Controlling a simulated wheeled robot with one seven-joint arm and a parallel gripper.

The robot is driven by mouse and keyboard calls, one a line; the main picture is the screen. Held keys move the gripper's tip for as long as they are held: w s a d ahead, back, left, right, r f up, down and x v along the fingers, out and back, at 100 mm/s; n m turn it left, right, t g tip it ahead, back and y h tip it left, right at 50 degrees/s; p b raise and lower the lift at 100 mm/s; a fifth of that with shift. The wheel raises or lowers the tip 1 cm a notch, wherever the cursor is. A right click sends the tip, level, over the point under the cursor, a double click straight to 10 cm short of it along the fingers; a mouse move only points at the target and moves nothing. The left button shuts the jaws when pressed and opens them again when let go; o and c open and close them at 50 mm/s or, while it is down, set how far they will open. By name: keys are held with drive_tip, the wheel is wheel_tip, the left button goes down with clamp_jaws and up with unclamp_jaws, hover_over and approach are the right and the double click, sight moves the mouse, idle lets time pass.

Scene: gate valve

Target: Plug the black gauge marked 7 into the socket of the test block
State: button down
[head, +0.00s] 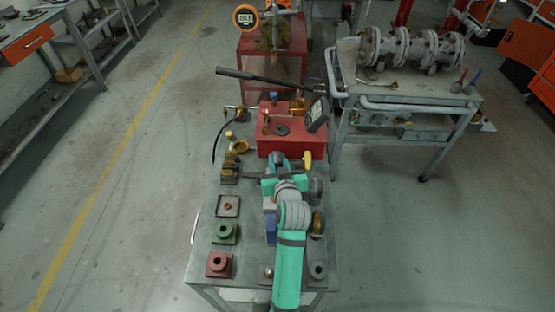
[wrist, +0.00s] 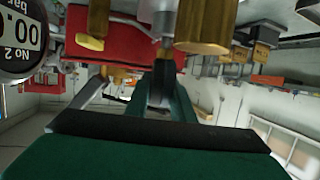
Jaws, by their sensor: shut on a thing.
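My gripper (head: 284,160) is over the bench in front of the red box in the head view. In the wrist view its green-and-dark fingers (wrist: 162,80) are shut on a narrow grey part, mostly hidden between them. A silver stem (wrist: 166,45) shows just beyond the fingertips. I cannot read a 7 on anything, so I cannot tell whether the held part belongs to the black gauge marked 7. A dark gauge with a pale display (head: 316,114) stands at the red box's right. I cannot make out which fixture is the test block, and no socket shows clearly.
The red box (head: 290,148) stands at the bench's far end, with a black lever (head: 250,77) above. Red (head: 219,265) and green (head: 224,233) bases stand left of my arm. A gauge marked No 2 (wrist: 18,40) and a brass cylinder (wrist: 204,25) are near my fingers.

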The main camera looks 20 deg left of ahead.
drive_tip(key=shift+f, duration=0.75)
drive_tip(key=c, duration=1.4)
unclamp_jaws()
drive_tip(key=shift+c, duration=0.2)
drive_tip(key=v, duration=1.1)
